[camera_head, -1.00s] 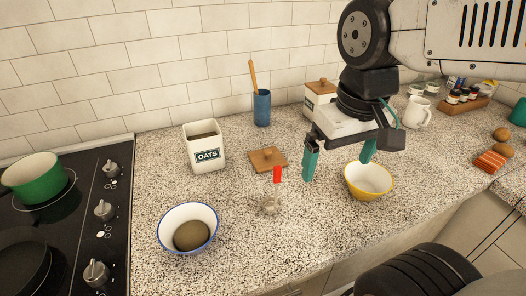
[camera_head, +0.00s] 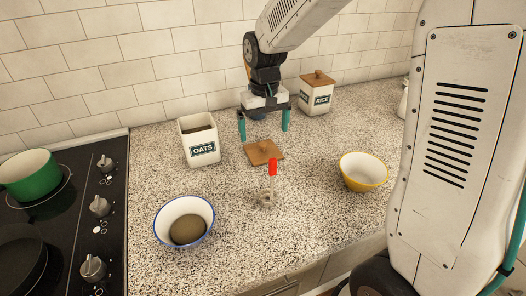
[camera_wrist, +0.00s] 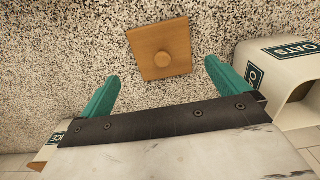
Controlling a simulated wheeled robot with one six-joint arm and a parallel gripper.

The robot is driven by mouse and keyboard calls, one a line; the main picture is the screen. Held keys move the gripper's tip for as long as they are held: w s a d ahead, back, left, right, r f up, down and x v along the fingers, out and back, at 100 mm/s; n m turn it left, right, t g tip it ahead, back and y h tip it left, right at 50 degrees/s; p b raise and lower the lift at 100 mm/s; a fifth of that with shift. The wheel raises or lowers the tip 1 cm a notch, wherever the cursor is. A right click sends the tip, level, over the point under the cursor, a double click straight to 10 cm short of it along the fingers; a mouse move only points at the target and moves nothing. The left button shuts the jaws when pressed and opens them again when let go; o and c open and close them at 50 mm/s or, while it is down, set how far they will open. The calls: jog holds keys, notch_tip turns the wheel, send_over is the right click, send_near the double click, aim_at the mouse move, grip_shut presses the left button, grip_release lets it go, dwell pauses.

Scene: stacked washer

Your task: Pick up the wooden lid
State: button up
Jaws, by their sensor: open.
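The wooden lid (camera_head: 264,152) lies flat on the speckled counter, just right of the open OATS canister (camera_head: 198,139). It is a square board with a round knob; in the wrist view the lid (camera_wrist: 160,50) lies beyond the fingertips, roughly between their lines. My gripper (camera_head: 263,136) is open and empty, its teal fingers pointing down above and behind the lid, apart from it. In the wrist view my gripper (camera_wrist: 162,82) shows both fingers spread, and the OATS canister (camera_wrist: 285,65) stands to the right.
A RICE canister (camera_head: 316,96) with its own wooden lid stands at the back right. A yellow bowl (camera_head: 363,171) is to the right, and a blue-rimmed bowl (camera_head: 184,221) is in front left. A small red-topped item (camera_head: 271,180) stands just in front of the lid. The stove (camera_head: 70,215) is left.

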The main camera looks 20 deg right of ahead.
aim_at(263, 143)
jog(key=f, duration=0.6)
jog(key=shift+a, duration=0.2)
jog(key=c, duration=0.8)
jog(key=shift+c, duration=0.2)
